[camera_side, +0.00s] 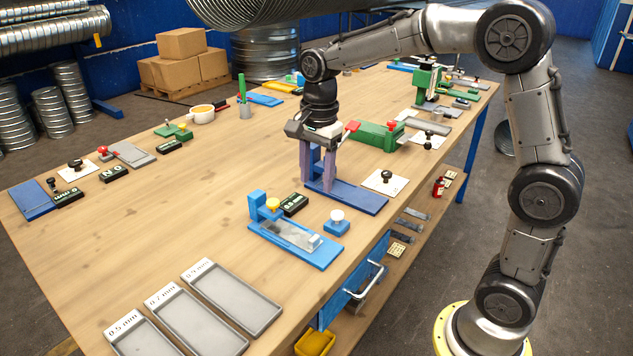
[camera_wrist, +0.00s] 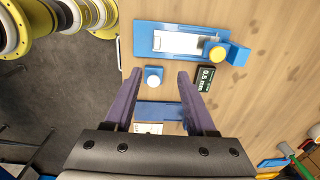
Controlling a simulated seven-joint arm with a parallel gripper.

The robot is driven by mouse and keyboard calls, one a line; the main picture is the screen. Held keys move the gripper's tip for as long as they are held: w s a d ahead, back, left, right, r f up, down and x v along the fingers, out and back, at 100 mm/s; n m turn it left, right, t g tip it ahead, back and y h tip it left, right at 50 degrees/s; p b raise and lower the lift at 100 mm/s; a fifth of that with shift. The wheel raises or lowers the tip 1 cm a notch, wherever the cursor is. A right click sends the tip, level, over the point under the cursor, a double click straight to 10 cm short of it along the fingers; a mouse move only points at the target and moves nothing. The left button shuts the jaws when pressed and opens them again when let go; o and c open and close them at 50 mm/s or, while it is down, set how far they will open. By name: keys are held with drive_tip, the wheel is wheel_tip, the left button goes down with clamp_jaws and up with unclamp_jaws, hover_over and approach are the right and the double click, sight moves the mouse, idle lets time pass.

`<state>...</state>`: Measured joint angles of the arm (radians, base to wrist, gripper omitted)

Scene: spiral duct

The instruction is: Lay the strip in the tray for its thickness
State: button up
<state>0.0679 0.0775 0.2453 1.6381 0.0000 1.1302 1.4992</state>
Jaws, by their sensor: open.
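The metal strip (camera_side: 287,233) appears to lie flat in a blue gauge fixture (camera_side: 317,258) with a yellow knob; it also shows in the wrist view (camera_wrist: 172,42). A small dark display (camera_side: 294,205) stands beside the fixture; in the wrist view (camera_wrist: 206,79) it seems to read 0.5 mm. Three grey trays lie at the front left: one marked 0.5 mm (camera_side: 146,339), one marked 0.7 mm (camera_side: 200,322), and a third (camera_side: 237,300) with a less clear label. My gripper (camera_side: 318,187), with purple fingers, is open and empty behind the fixture, above a dark blue plate.
A blue block with a white button (camera_side: 337,222) stands right of the fixture. A white card with a black knob (camera_side: 385,182) and a green device (camera_side: 380,136) stand beyond. A cup (camera_side: 201,114) is farther left. Bare wood (camera_side: 160,220) lies left of the fixture.

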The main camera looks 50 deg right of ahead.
sight(317, 236)
drive_tip(key=shift+g, duration=0.3)
wheel_tip(317, 236, down, 16)
drive_tip(key=shift+d+r, duration=0.1)
drive_tip(key=shift+c, duration=0.2)
drive_tip(key=shift+w, duration=0.1)
clamp_jaws()
idle(0.5)
drive_tip(key=shift+s+r, duration=0.1)
drive_tip(key=shift+s, duration=2.65)
wheel_tip(317, 236, up, 7)
